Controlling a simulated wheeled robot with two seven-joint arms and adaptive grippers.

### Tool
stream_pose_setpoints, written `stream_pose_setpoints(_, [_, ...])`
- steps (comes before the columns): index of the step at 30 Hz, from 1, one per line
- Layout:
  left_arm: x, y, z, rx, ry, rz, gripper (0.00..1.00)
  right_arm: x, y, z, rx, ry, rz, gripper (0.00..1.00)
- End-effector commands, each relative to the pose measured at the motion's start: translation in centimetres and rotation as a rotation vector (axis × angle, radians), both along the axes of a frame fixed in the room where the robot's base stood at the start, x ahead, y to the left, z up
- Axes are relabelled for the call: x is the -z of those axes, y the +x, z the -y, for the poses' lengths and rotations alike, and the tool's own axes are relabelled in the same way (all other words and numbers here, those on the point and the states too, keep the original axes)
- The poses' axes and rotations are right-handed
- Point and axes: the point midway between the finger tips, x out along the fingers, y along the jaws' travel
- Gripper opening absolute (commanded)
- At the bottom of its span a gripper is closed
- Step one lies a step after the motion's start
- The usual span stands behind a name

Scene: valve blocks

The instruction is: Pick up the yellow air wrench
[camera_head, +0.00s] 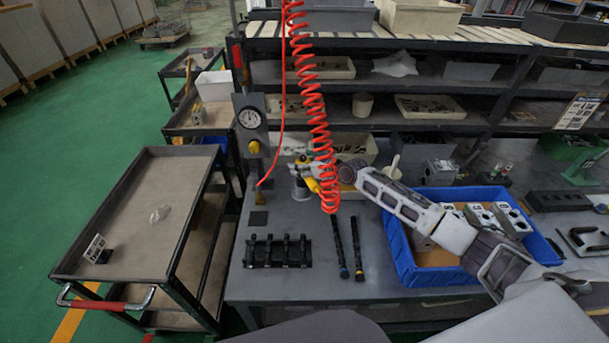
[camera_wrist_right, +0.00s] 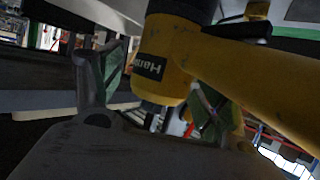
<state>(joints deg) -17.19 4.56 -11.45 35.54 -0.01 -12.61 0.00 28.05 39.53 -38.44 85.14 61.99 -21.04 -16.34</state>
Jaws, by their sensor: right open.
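The yellow air wrench (camera_head: 327,188) is over the back of the grey workbench, at the lower end of the red coiled hose, which partly hides it. My right gripper (camera_head: 312,172) is at the wrench, reaching in from the right. In the right wrist view the wrench (camera_wrist_right: 240,75) is large and close, with its black-labelled yellow body between the two green-padded fingers of my right gripper (camera_wrist_right: 157,84). The fingers are apart. I cannot tell whether either finger touches the wrench. My left gripper is not in view.
A red coiled hose (camera_head: 316,110) hangs over the bench. A blue crate (camera_head: 402,259) with metal valve blocks stands below my right arm. A black rack (camera_head: 277,252) and two dark rods (camera_head: 357,249) lie at the front. A pressure gauge (camera_head: 249,118) stands behind, left. A cart (camera_head: 135,215) stands left.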

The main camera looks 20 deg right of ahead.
Motion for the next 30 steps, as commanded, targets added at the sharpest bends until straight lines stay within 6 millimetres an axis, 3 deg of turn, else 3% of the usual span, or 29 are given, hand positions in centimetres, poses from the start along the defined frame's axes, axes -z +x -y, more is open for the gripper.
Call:
stream_pose_setpoints(12, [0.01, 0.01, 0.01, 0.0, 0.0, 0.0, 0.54, -0.01, -0.01, -0.02, 0.0, 0.0, 0.0, 0.75])
stream_pose_setpoints(27, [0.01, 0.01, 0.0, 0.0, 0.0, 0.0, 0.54, -0.01, -0.01, -0.01, 0.0, 0.0, 0.0, 0.11])
stream_pose_setpoints(30, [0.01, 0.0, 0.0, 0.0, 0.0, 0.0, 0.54, -0.54, 0.18, -0.03, 0.001, 0.004, 0.009, 0.11])
